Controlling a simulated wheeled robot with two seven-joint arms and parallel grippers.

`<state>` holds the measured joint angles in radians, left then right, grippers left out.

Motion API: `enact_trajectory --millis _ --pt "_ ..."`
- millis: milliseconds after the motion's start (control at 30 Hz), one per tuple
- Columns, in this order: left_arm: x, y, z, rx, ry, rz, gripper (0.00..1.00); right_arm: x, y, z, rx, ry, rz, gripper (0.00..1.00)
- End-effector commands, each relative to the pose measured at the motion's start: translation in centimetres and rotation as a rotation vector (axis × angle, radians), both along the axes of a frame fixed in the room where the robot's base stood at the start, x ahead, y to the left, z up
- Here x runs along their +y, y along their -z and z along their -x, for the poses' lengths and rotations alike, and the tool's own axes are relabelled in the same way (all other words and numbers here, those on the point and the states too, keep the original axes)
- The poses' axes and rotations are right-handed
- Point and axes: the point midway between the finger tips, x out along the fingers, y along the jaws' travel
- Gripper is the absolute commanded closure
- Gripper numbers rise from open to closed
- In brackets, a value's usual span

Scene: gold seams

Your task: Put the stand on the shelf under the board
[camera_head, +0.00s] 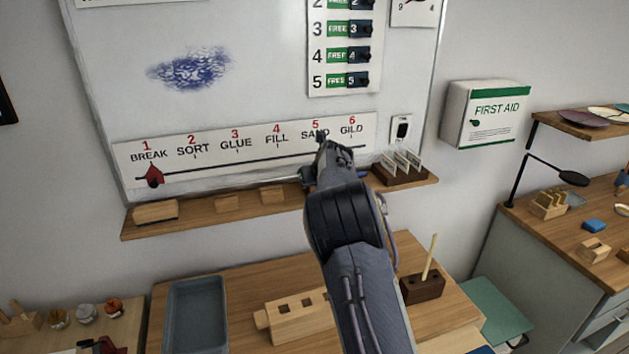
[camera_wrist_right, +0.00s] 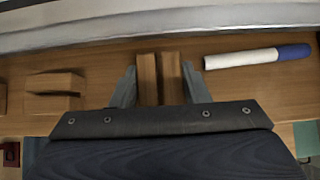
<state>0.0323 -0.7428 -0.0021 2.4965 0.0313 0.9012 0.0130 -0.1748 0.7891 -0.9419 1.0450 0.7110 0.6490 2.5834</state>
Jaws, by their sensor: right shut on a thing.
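My right gripper (camera_head: 322,172) is at the shelf (camera_head: 290,204) under the board (camera_head: 250,85). In the right wrist view the gripper (camera_wrist_right: 160,85) is shut on a small wooden stand (camera_wrist_right: 147,80) with a dark slot down its middle. The stand is over the shelf, close to the board's lower edge; I cannot tell whether it rests on the wood. In the head view my own arm and gripper hide the stand. My left gripper is not in view.
Several wooden blocks (camera_head: 155,211) sit on the shelf's left part. A white marker with a blue cap (camera_wrist_right: 255,57) lies right of the gripper. A card holder (camera_head: 402,174) stands at the shelf's right end. Below, a table holds a grey tray (camera_head: 196,315) and a slotted wooden block (camera_head: 295,314).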

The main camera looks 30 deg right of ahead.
Motion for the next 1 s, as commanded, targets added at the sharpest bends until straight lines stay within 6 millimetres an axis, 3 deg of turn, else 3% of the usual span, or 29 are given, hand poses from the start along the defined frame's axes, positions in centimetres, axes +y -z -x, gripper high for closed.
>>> enact_trajectory --millis 300,333,467,800,1000 --pt "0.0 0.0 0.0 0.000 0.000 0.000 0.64 0.0 0.3 0.0 0.001 0.000 0.000 0.85" --pt "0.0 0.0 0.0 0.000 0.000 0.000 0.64 0.0 0.2 0.0 0.001 0.000 0.000 0.55" --pt "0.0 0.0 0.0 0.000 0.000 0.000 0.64 0.0 0.2 0.0 0.001 0.000 0.000 0.38" --pt "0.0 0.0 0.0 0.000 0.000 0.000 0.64 0.0 -0.1 0.0 -0.001 -0.001 0.001 0.37" --pt "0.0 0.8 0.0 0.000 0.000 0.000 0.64 0.6 -2.1 2.0 -0.004 -0.002 -0.001 0.37"
